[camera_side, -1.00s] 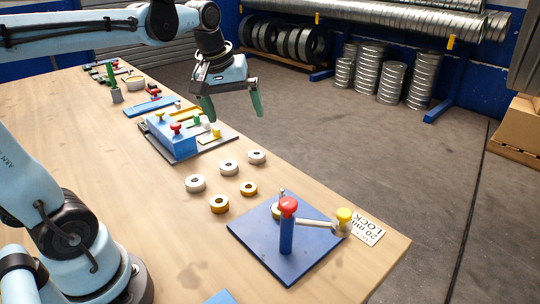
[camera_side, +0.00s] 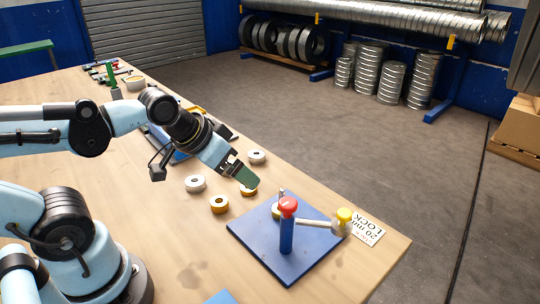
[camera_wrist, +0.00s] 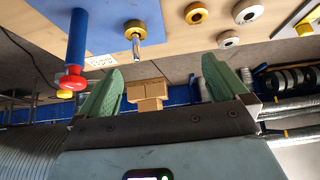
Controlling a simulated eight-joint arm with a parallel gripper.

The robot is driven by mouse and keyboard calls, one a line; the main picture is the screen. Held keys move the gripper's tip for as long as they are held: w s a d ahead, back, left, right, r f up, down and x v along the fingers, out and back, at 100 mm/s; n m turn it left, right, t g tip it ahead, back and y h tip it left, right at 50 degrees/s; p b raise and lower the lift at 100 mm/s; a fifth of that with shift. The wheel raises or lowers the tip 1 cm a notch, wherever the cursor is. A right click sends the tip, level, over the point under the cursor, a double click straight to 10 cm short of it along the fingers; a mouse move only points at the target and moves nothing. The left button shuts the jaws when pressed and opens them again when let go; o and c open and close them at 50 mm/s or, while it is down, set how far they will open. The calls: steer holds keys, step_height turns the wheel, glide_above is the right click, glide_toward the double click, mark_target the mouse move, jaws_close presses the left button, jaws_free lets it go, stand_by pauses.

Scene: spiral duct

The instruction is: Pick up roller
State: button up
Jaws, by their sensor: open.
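The rollers appear to be the short rings on the wooden table. A silver ring (camera_side: 195,183) and a gold ring (camera_side: 219,204) lie flat and clear. Another gold ring (camera_side: 248,191) is partly hidden by my gripper, and a silver ring (camera_side: 257,157) lies beyond it. My gripper (camera_side: 244,176) is open and empty, tilted above the rings. The wrist view shows its green fingers (camera_wrist: 160,88) spread, with a gold ring (camera_wrist: 196,13) and a silver ring (camera_wrist: 229,39) ahead. A gold ring (camera_wrist: 135,26) sits at a metal pin on the blue plate (camera_wrist: 105,12).
The blue plate (camera_side: 262,253) carries an upright post with a red knob (camera_side: 288,204) and a side arm with a yellow knob (camera_side: 344,215). A label card (camera_side: 368,232) lies near the table's edge. A blue fixture behind my arm is mostly hidden.

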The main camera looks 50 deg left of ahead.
steer(key=c, duration=0.3)
steer(key=w+a+f+m+g, duration=0.1)
steer(key=w+a+m+g, duration=0.25)
steer(key=a, duration=0.65)
steer(key=w+a+f+m+g, duration=0.1)
steer(key=w+a+m+g, duration=0.3)
steer(key=a, duration=0.5)
steer(key=shift+n+t+h, duration=0.35)
steer(key=shift+t+h, duration=0.05)
steer(key=shift+t, duration=0.35)
steer(key=shift+w+d+f, duration=0.1)
steer(key=shift+w+f, duration=0.35)
steer(key=shift+f, duration=1.4)
steer(key=shift+w+d+f, duration=0.15)
steer(key=shift+w+f, duration=0.25)
steer(key=shift+f, duration=1.5)
steer(key=shift+w+d+f, duration=0.1)
steer(key=shift+w+f, duration=0.35)
steer(key=shift+f, duration=1.4)
